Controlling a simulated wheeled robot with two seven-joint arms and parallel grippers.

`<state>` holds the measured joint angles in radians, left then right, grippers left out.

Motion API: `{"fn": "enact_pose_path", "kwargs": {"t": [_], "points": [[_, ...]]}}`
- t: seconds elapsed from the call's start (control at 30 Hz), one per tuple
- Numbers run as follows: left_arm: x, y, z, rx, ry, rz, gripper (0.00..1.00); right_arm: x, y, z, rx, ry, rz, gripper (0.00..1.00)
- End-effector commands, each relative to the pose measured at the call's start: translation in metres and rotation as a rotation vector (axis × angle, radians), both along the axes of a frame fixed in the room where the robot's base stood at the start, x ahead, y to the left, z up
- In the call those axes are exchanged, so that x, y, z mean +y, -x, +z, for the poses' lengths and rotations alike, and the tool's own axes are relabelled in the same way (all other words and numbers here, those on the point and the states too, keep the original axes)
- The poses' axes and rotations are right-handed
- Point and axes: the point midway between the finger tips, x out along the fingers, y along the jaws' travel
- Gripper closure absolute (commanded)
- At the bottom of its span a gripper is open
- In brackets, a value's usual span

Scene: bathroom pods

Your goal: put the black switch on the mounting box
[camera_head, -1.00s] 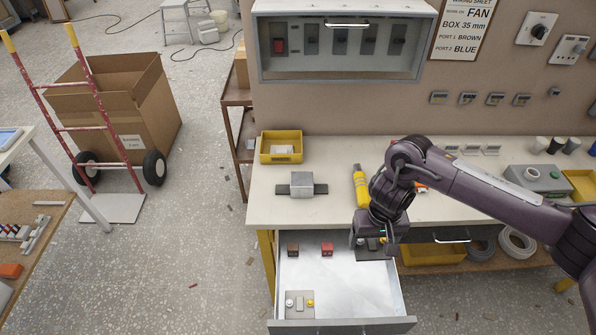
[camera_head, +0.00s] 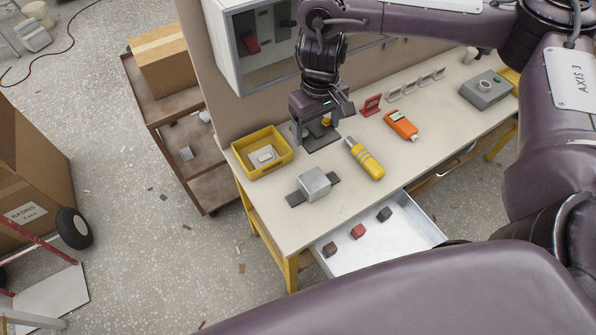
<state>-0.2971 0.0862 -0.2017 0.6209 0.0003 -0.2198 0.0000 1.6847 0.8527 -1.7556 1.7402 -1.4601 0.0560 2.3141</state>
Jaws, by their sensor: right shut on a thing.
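My right gripper (camera_head: 316,134) is shut on the black switch (camera_head: 322,141), a flat dark plate with a yellow part showing at its edge. The fingers partly hide it. It is over the back part of the bench, behind the grey mounting box (camera_head: 313,181). The box is a pale metal block on a dark strip, standing on the bench top, apart from the switch. My left gripper is not in view.
A yellow bin (camera_head: 240,163) with a pale block stands left of the gripper. A yellow tool (camera_head: 366,160) and an orange meter (camera_head: 401,125) lie to the right. The open drawer (camera_head: 400,240) holds brown, red and dark cubes. A wall cabinet (camera_head: 224,50) is close behind.

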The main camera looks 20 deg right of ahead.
Motion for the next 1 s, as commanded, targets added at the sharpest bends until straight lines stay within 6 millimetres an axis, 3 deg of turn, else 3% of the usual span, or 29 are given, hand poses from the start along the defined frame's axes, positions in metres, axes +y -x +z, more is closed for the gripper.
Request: {"fn": "enact_pose_path", "kwargs": {"t": [0.27,0.5,0.7,0.83,1.0], "points": [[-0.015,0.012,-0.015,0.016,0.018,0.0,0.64,0.0,0.003,-0.067,0.009,-0.002,-0.004,0.46],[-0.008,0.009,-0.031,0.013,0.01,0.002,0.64,0.0,0.003,-0.125,0.007,-0.002,-0.003,0.46],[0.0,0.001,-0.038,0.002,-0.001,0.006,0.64,0.0,0.001,-0.152,0.002,-0.001,-0.002,0.46],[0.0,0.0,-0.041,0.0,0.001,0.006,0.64,-0.001,0.002,-0.161,0.003,-0.001,-0.001,0.46],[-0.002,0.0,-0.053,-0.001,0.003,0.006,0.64,-0.001,0.002,-0.187,0.004,-0.001,-0.003,0.46]]}}
